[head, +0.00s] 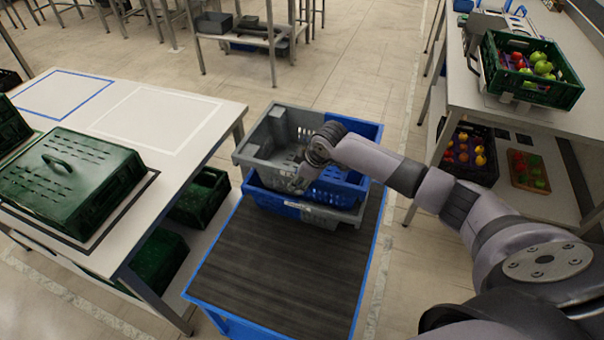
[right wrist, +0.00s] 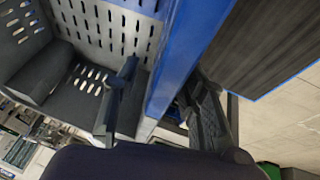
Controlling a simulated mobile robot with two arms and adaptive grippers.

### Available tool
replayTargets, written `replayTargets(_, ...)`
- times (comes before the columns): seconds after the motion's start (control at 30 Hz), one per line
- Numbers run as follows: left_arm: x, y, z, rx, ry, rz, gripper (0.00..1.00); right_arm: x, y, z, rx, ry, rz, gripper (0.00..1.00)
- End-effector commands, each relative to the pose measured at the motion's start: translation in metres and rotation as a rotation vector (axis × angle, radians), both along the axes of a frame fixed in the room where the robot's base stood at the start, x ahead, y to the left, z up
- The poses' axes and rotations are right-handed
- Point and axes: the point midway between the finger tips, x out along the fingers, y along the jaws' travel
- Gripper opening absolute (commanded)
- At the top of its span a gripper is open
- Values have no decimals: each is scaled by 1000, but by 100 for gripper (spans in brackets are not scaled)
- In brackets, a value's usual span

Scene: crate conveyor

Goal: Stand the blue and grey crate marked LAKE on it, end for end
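Two blue and grey crates are stacked at the far end of the conveyor (head: 285,265). The upper crate (head: 256,154) is grey on the left and blue on the right. The lower crate (head: 272,203) is blue on the left and grey on the right, with a small pale label too small to read. My right gripper (head: 301,181) is at the upper crate's near wall. In the right wrist view its fingers (right wrist: 165,100) stand apart on either side of a blue wall or rim (right wrist: 180,55); firm contact does not show. My left gripper is out of view.
A table (head: 222,112) at left holds a closed green crate (head: 70,180) and outlined empty spots. A bench (head: 560,118) at right carries a green crate of fruit (head: 495,75). The near part of the conveyor is clear.

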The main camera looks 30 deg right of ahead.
Motion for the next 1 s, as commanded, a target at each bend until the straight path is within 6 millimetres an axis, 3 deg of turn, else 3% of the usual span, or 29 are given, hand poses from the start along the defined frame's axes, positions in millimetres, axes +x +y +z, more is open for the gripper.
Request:
replayTargets(0.17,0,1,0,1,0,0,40,-7,-3,20,0,-6,0,39)
replayTargets(0.6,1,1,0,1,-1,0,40,-40,-14,98,-1,-9,-1,39)
replayTargets(1.0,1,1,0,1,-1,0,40,-46,-15,111,0,-7,0,39)
